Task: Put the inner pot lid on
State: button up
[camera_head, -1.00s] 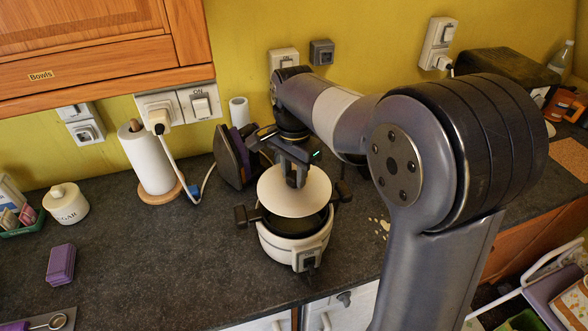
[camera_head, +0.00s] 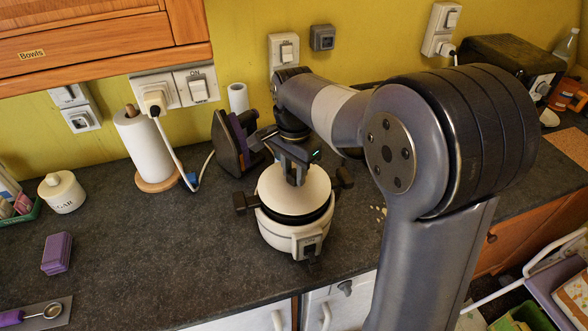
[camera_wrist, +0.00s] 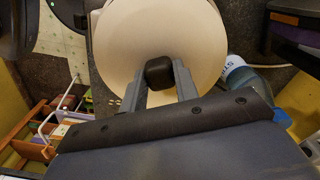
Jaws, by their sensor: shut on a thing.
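The inner pot lid (camera_head: 290,201) is a cream disc with a dark knob; the lid also fills the middle of the wrist view (camera_wrist: 150,35). My gripper (camera_head: 295,178) is shut on the dark knob (camera_wrist: 159,72), with a finger on each side of it. The lid lies level over the mouth of the white pot (camera_head: 296,234), with a thin dark band of the rim showing below its front edge. Whether it touches the rim all round cannot be told. The pot has dark side handles (camera_head: 241,204). Its inside is hidden by the lid.
An iron (camera_head: 235,144) stands close behind the pot to the left. A paper towel roll (camera_head: 146,150), a sugar jar (camera_head: 62,192) and a purple block (camera_head: 57,253) are farther left. The counter left of the pot is mostly clear.

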jog(key=shift+f+b, duration=0.5)
jog(key=shift+f, duration=0.4)
jog(key=o, duration=1)
jog(key=shift+r, duration=0.1)
notch_tip(320, 180, up, 11)
jog(key=shift+f+b, duration=0.15)
jog(key=shift+b, duration=0.25)
